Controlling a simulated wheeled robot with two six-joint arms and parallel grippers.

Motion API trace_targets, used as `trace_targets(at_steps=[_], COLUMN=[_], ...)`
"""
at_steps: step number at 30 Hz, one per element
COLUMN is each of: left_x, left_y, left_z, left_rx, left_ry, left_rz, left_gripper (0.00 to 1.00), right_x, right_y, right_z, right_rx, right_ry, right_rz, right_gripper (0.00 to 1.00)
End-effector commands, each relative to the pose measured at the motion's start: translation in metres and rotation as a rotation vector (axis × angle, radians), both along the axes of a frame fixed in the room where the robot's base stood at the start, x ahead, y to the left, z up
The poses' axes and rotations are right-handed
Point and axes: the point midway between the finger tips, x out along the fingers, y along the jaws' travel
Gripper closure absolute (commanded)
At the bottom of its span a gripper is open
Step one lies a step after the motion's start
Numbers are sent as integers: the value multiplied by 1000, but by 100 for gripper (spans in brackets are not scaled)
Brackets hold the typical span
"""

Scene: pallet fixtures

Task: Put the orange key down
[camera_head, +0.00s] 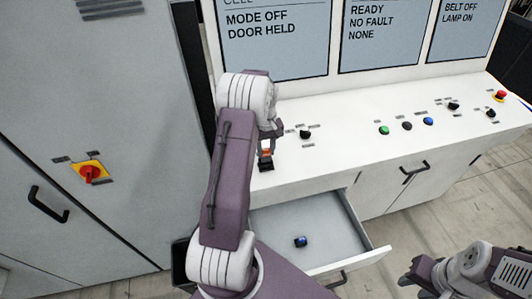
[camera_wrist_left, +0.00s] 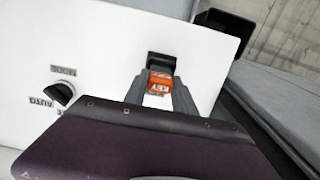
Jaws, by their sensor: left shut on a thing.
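The orange key (camera_wrist_left: 161,81) is between the fingers of my left gripper (camera_wrist_left: 163,88), its label reading KEY. In the head view the orange key (camera_head: 266,152) shows as a small orange patch over the left part of the white console top. My left gripper (camera_head: 266,149) is shut on it. A black piece (camera_head: 266,164) is at the fingertips; I cannot tell whether it belongs to the key or is a separate holder, nor whether the key touches the console. My right gripper (camera_head: 422,272) is at the lower right, away from the console; its jaw gap is unclear.
An open drawer (camera_head: 373,256) below the console holds a small blue and black object (camera_head: 301,241). A black mode knob (camera_head: 305,134) is right of my left gripper. Several buttons stand farther right. A black box (camera_wrist_left: 224,22) is beyond the console edge.

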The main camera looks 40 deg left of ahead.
Motion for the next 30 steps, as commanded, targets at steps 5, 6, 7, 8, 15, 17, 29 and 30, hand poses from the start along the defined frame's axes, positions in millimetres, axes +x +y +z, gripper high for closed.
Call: trace_targets(at_steps=[5, 6, 7, 8, 15, 17, 29, 30], left_x=[-1, -1, 0, 0, 0, 0, 1, 2], left_y=[-1, -1, -1, -1, -1, -1, 0, 0], left_z=[-23, -25, -26, -26, -26, -26, 9, 20], left_rx=[-1, -1, 0, -1, 0, -1, 3, 4], left_ry=[3, 2, 1, 1, 0, 1, -6, -7], left_rz=[0, 0, 0, 0, 0, 1, 1, 1], left_gripper=[100, 100, 100, 100, 46, 46, 46, 46], right_x=[0, 0, 0, 0, 0, 0, 0, 0], right_y=[0, 0, 0, 0, 0, 0, 0, 0], right_z=[16, 16, 15, 15, 14, 14, 0, -3], right_rx=[0, 0, 0, 0, 0, 0, 0, 0], right_ry=[-1, -1, -1, 0, 0, 0, 0, 0], right_rz=[0, 0, 0, 0, 0, 0, 0, 0], right_gripper=[64, 64, 64, 64, 64, 64, 64, 64])
